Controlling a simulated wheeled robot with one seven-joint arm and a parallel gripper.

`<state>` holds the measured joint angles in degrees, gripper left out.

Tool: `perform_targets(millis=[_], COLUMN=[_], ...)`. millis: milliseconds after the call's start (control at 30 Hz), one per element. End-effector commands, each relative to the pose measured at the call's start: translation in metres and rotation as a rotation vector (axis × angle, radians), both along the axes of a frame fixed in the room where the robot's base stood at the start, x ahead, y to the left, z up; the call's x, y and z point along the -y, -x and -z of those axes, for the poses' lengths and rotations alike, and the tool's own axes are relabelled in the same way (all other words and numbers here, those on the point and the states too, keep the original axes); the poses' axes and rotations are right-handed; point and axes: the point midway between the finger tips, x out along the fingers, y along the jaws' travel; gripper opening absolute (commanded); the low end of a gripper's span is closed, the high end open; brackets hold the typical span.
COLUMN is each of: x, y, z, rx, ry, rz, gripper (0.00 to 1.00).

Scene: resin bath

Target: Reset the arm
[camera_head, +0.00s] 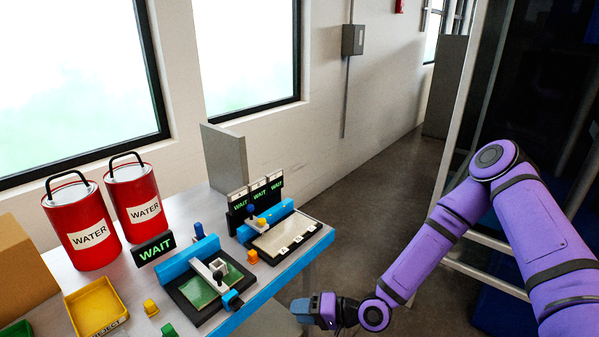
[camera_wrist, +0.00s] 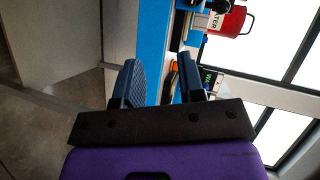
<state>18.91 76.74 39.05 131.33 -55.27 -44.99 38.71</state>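My purple arm reaches in from the right in the head view, bent at the elbow. My gripper (camera_head: 310,308) is low, beyond the front edge of the table (camera_head: 262,293) and over the floor. In the wrist view my gripper (camera_wrist: 158,78) has its two dark fingers apart with nothing held between them. The table's blue edge (camera_wrist: 153,45) shows behind the gap.
On the table stand two red water cans (camera_head: 80,225) (camera_head: 134,200), a "WAIT" sign (camera_head: 154,249), a blue-railed device with a green plate (camera_head: 205,285), another with a pale plate (camera_head: 287,238), and a yellow tray (camera_head: 97,306). A metal-framed rack (camera_head: 490,240) stands right, partly behind my arm.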

Motion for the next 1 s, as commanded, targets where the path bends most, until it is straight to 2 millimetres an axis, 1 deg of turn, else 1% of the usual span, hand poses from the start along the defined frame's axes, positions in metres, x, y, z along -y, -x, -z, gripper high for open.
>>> perform_targets(millis=[33,267,467,567,767,967,1000], x=[0.008,0.048,0.087,0.107,0.146,0.182,0.189], y=[-0.006,-0.028,-0.046,-0.054,-0.067,-0.072,-0.071], z=[-0.003,-0.015,-0.038,-0.054,-0.094,-0.143,-0.154], rx=[0.027,0.114,0.177,0.202,0.24,0.26,0.262], ry=[0.062,0.329,0.548,0.653,0.846,1.017,1.049], rz=[-0.016,-0.076,-0.104,-0.108,-0.101,-0.072,-0.065], gripper=[0.36,0.36,0.36,0.36,0.36,0.36,0.36])
